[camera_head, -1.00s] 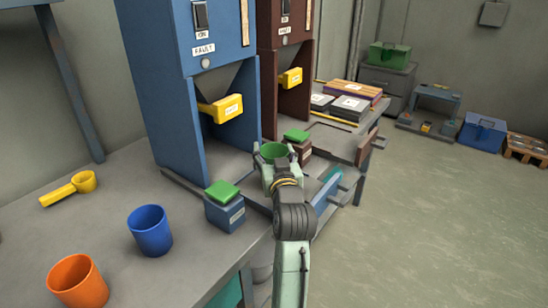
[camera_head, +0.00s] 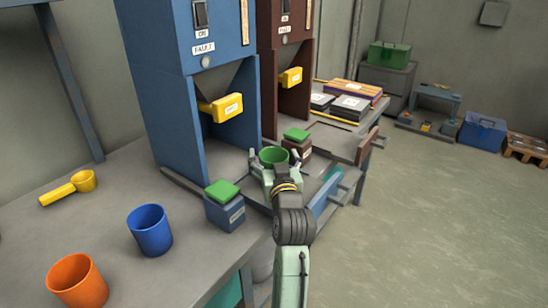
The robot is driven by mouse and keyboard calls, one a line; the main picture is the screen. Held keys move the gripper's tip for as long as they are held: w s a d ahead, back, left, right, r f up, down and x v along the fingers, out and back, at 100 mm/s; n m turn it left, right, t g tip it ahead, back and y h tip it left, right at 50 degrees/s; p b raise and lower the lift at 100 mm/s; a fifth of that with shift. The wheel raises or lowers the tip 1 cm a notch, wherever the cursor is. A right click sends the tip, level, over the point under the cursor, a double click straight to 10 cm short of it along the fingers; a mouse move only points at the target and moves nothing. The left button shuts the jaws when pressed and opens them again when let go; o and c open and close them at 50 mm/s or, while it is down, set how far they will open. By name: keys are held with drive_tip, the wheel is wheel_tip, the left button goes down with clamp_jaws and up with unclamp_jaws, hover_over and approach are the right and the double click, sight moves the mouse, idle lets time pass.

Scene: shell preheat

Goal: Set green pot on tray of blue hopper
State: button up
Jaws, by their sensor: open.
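The green pot (camera_head: 273,156) is upright in front of the right side of the blue hopper (camera_head: 205,100). My gripper (camera_head: 273,172) is open, with its fingers spread on either side of the pot. My gripper hides the pot's lower part, so I cannot tell exactly what it rests on. The grey tray (camera_head: 212,164) of the blue hopper lies under its spout, and its bare part shows left of the pot.
A blue box with a green button (camera_head: 222,190) stands left of my gripper. A similar brown box (camera_head: 297,146) stands behind it to the right. A blue cup (camera_head: 150,232), an orange cup (camera_head: 76,282) and a yellow scoop (camera_head: 70,188) are on the bench at left.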

drive_tip(key=shift+r, duration=0.2)
drive_tip(key=s, duration=0.3)
drive_tip(key=s+d, duration=0.1)
drive_tip(key=s, duration=0.5)
drive_tip(key=shift+s+d+r+b, duration=0.15)
drive_tip(key=shift+d+b, duration=0.1)
drive_tip(key=shift+b, duration=0.15)
drive_tip(key=shift+r+p, duration=0.15)
drive_tip(key=shift+p, duration=1.05)
drive_tip(key=p, duration=0.2)
drive_tip(key=shift+s+p, duration=0.35)
drive_tip(key=shift+p, duration=0.05)
drive_tip(key=s+p, duration=0.1)
drive_tip(key=p, duration=0.2)
drive_tip(key=shift+s+d, duration=0.1)
drive_tip(key=shift+s+d+f+p, duration=0.1)
drive_tip(key=shift+s+f+p, duration=0.2)
drive_tip(key=shift+p, duration=0.35)
